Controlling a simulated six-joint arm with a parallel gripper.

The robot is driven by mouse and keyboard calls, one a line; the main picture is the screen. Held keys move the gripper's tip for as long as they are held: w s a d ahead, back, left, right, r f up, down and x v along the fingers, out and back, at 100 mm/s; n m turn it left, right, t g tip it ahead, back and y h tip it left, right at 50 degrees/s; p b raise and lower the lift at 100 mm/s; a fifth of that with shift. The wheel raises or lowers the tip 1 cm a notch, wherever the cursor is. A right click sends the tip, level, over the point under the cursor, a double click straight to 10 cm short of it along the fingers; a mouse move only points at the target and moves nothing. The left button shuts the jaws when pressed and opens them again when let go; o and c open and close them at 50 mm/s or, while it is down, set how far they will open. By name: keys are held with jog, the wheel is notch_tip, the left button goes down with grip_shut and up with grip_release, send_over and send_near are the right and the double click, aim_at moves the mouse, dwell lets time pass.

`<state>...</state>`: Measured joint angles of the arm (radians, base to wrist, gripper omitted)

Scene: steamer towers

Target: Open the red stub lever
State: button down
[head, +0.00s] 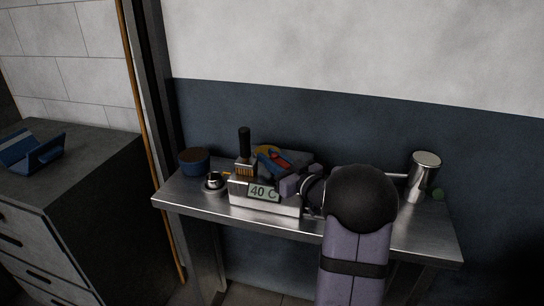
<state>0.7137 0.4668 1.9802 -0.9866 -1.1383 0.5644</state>
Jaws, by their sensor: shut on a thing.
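A steel box (265,203) with a "40 C" display stands on the steel table. A small red part, which looks like the red stub lever (277,167), shows above the box beside blue and yellow parts. My gripper (284,172) is over the top of the box, at the red part, and is shut on it. The fingertips are small and dark here, so the exact grip and the lever's angle cannot be made out. My arm covers the right part of the box and the table in front of it.
A black-handled tool (244,142) stands upright at the box's left. A blue round tub (194,161) and a small metal cup (214,181) are further left. The table's front left is clear.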

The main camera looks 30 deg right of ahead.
jog(key=c, duration=1.5)
grip_release()
jog(key=shift+s+d+b, duration=0.15)
jog(key=shift+s+d, duration=0.05)
jog(key=shift+s, duration=1)
jog(key=shift+s+d+b, duration=0.15)
jog(key=shift+s, duration=1.1)
jog(key=shift+s+d+b, duration=0.15)
jog(key=shift+s+d, duration=0.05)
jog(key=shift+s, duration=1)
